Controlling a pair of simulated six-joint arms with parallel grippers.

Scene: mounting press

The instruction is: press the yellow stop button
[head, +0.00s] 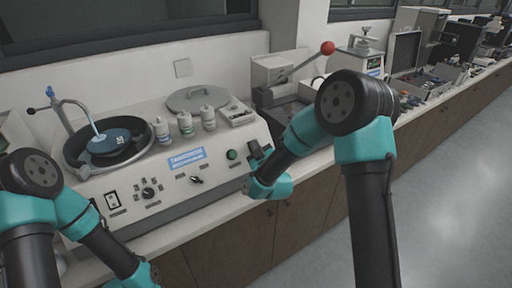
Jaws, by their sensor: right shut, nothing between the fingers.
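I see no yellow button in the head view. The pale machine (215,182) on the bench has a sloped front panel with a green button (232,155), a black knob (148,193) and switches. My right gripper (256,150) is shut and empty. In the picture it lies just right of the green button, over the right end of the panel, and covers what is behind it. I cannot tell whether it touches the panel. My left gripper is out of view; only my left arm shows at the lower left.
A dark round bowl (72,152) with a blue-topped disc and bent metal arm is at the machine's left. Several white bottles (185,124) and a grey round lid (197,98) stand on top. A red-knobbed lever (327,48) rises right of it. The floor (455,200) at right is clear.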

